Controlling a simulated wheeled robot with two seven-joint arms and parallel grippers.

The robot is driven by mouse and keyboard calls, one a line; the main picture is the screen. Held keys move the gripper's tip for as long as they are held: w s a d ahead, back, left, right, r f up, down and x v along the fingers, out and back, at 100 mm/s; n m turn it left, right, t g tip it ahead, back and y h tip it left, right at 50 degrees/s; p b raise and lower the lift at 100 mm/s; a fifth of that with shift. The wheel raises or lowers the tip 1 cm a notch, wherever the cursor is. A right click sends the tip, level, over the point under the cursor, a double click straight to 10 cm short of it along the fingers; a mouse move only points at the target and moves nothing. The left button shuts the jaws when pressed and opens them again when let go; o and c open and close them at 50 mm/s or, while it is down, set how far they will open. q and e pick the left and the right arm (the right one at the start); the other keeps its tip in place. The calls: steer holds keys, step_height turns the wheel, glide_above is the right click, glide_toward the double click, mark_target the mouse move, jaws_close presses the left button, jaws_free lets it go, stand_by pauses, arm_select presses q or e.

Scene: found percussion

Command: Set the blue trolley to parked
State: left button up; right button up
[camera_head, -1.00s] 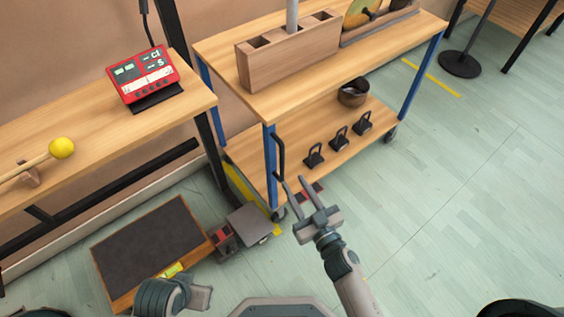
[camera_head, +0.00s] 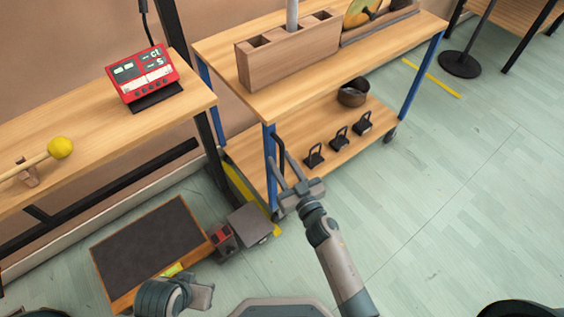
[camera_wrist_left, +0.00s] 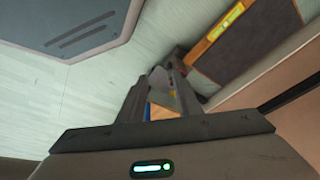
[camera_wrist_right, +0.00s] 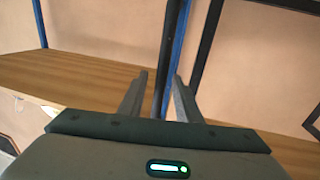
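The blue trolley has blue posts (camera_head: 270,165), a wooden top (camera_head: 330,85) and a lower wooden shelf (camera_head: 250,165). A black upright handle (camera_head: 279,150) stands at its near corner post. My right gripper (camera_head: 283,168) is open at that handle. In the right wrist view the black handle (camera_wrist_right: 170,50) stands between the open fingers (camera_wrist_right: 160,78), with a blue post behind; contact is not clear. The near wheel is mostly hidden by the gripper. My left gripper (camera_wrist_left: 166,72) is low over the floor, empty, with a gap between its fingers.
A wooden bench (camera_head: 90,125) with a red device (camera_head: 143,75) stands at the left. A dark-topped board (camera_head: 150,250) and a grey box (camera_head: 250,224) lie on the floor by yellow tape. The floor to the right is clear up to a black stand base (camera_head: 459,65).

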jaws_close()
